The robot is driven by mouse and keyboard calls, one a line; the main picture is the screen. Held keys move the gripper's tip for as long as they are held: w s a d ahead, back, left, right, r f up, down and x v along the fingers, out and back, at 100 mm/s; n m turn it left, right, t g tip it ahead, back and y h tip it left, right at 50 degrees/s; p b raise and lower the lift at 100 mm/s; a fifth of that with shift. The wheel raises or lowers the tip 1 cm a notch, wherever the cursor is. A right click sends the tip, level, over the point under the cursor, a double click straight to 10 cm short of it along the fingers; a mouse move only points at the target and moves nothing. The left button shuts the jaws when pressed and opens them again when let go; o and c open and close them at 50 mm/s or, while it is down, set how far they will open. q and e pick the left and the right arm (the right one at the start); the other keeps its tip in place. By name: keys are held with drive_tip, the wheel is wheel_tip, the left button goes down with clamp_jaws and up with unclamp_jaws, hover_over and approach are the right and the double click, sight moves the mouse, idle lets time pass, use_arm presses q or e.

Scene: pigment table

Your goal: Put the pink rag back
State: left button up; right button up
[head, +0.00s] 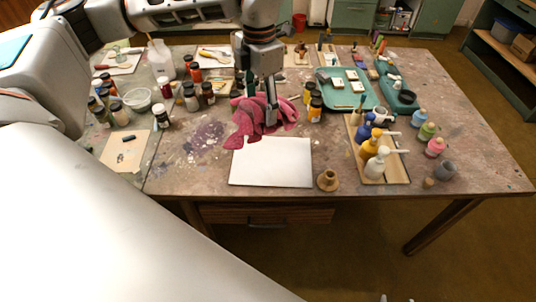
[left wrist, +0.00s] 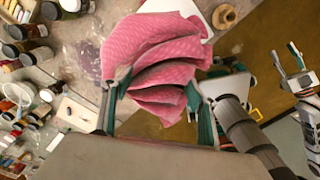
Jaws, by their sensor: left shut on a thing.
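The pink rag (head: 246,122) is bunched in folds over the middle of the table, just behind the white sheet (head: 271,161). My left gripper (head: 270,106) points down into it and is shut on it. In the left wrist view the rag (left wrist: 160,50) hangs in thick folds between the two fingers of my left gripper (left wrist: 152,95). I cannot tell whether its lower edge touches the table. My right gripper (left wrist: 290,62) shows at the right of the left wrist view, away from the rag, with its fingers apart and empty.
Paint jars (head: 207,93) stand left of the rag, and amber bottles (head: 314,107) stand close on its right. A teal tray (head: 368,99) and a wooden board with pump bottles (head: 373,166) lie further right. A small brown holder (head: 328,180) stands near the front edge.

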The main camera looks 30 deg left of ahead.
use_arm(q)
drive_tip(key=shift+w+a+r+n, duration=0.1)
drive_tip(key=shift+w+r+n, duration=0.25)
drive_tip(key=shift+n, duration=0.35)
wheel_tip(320, 180, down, 20)
drive_tip(key=shift+r, duration=0.25)
use_arm(e)
drive_tip(key=shift+w+f, duration=0.2)
drive_tip(key=shift+f, duration=0.1)
use_arm(q)
drive_tip(key=shift+s, duration=0.1)
drive_tip(key=shift+f+b, duration=0.15)
drive_tip(key=shift+b, duration=0.15)
drive_tip(key=o, duration=1.1)
drive_tip(key=shift+c, duration=0.2)
wheel_tip(320, 180, up, 12)
use_arm(e)
drive_tip(key=shift+r, duration=0.15)
